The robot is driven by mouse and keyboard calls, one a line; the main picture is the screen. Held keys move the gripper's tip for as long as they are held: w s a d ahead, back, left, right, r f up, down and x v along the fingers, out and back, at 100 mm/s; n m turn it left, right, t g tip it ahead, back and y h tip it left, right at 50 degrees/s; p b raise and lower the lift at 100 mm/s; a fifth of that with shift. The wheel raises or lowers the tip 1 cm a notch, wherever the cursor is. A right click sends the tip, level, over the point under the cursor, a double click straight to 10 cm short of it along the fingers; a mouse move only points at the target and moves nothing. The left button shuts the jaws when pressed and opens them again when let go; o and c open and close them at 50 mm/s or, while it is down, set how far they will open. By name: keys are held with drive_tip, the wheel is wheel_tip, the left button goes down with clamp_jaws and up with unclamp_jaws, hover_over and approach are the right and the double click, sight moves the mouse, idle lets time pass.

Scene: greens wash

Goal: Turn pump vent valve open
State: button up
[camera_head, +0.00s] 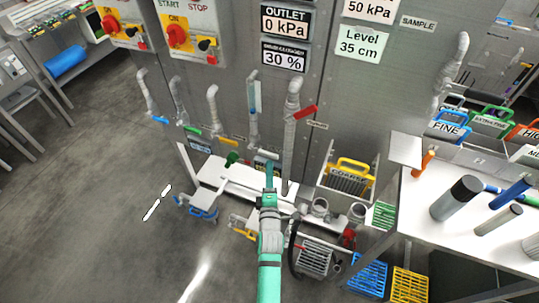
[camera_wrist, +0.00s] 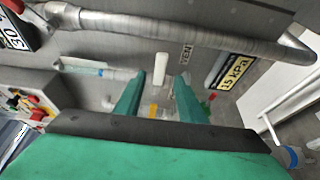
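The pump vent valve shows as a white lever handle (camera_wrist: 160,66) in the wrist view, beside a small label on the grey wall that seems to read VENT (camera_wrist: 187,51). My gripper (camera_wrist: 159,77) is open, its two green fingers spread on either side of the white handle in the picture. I cannot tell whether they touch it. In the head view my green gripper (camera_head: 269,166) reaches up to a white handle (camera_head: 268,153) below the pipes. The valve body is mostly hidden there.
A thick grey pipe (camera_wrist: 190,35) crosses above the fingers in the wrist view, and a 15 kPa sign (camera_wrist: 236,73) is at right. In the head view, a red-handled pipe (camera_head: 291,125) stands close by and a white bench (camera_head: 470,245) is at right. Open floor (camera_head: 90,190) lies left.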

sight(270, 156)
drive_tip(key=w, duration=0.8)
drive_tip(key=shift+w, duration=0.25)
clamp_jaws()
